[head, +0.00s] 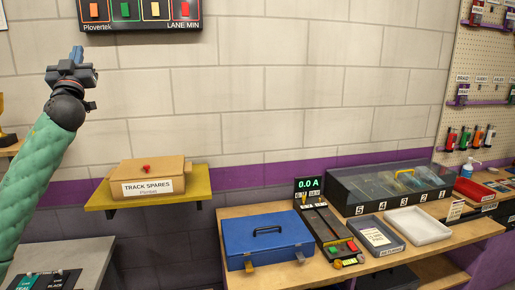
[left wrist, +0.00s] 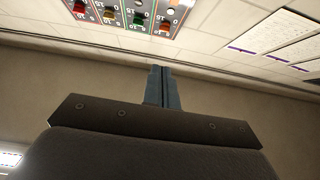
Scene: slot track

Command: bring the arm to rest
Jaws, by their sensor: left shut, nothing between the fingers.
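My left gripper (head: 77,54) is raised at the upper left of the head view, in front of the block wall and just below the lane board. Its blue fingers point up and are together, with nothing between them. In the left wrist view the closed fingers (left wrist: 162,86) point toward the wall and ceiling and touch nothing. My left arm, in a green sleeve, comes up from the lower left. My right gripper is not in either view.
The lane board (head: 141,12) hangs above the gripper. A TRACK SPARES box (head: 172,170) sits on a yellow shelf (head: 200,190). A blue case (head: 268,240), a meter unit (head: 309,187), trays (head: 418,226) and a clear-lidded bin (head: 350,198) stand on the wooden bench. Air around the gripper is free.

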